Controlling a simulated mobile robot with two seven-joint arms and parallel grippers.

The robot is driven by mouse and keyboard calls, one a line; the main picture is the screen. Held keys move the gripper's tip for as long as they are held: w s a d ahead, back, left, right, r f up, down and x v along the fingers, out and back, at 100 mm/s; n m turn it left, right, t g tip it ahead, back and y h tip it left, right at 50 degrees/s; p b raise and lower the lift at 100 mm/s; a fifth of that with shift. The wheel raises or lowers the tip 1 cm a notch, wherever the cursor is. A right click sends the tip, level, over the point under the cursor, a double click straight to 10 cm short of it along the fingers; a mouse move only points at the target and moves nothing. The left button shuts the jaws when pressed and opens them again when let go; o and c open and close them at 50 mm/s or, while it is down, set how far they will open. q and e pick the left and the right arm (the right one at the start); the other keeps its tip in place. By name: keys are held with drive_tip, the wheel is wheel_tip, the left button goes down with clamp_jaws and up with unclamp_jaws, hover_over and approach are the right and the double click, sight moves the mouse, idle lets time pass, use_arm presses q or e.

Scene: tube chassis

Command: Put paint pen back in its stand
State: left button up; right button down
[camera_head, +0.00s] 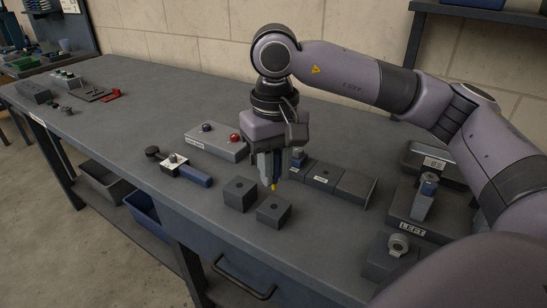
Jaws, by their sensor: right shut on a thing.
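My right gripper (271,172) points straight down over the workbench, its fingers shut on the paint pen. Only the pen's yellow tip (274,187) shows clearly below the fingers; the rest is mostly hidden by the gripper. Two dark grey blocks, each with a round hole in its top, stand just below the gripper in the picture: a left block (238,196) and a right block (273,212). The pen tip is close to the right block's back edge and appears above it. I cannot tell which block is the pen's stand. My left gripper is not in view.
A grey box with blue and red knobs (214,145) stands behind left of the gripper. A blue-handled tool (194,175) lies left. Low dark blocks (322,178) sit right of the gripper. A block marked LEFT (411,228) stands farther right.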

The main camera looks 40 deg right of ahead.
sight(275, 183)
drive_tip(key=shift+s+f+b, duration=0.1)
drive_tip(key=shift+f+b, duration=0.5)
drive_tip(key=shift+f, duration=0.7)
drive_tip(key=shift+f+b, duration=0.3)
drive_tip(key=shift+b, duration=0.05)
drive_tip(key=shift+f+b, duration=0.2)
drive_tip(key=shift+b, duration=0.25)
drive_tip(key=shift+f+b, duration=1)
drive_tip(key=shift+f, duration=0.1)
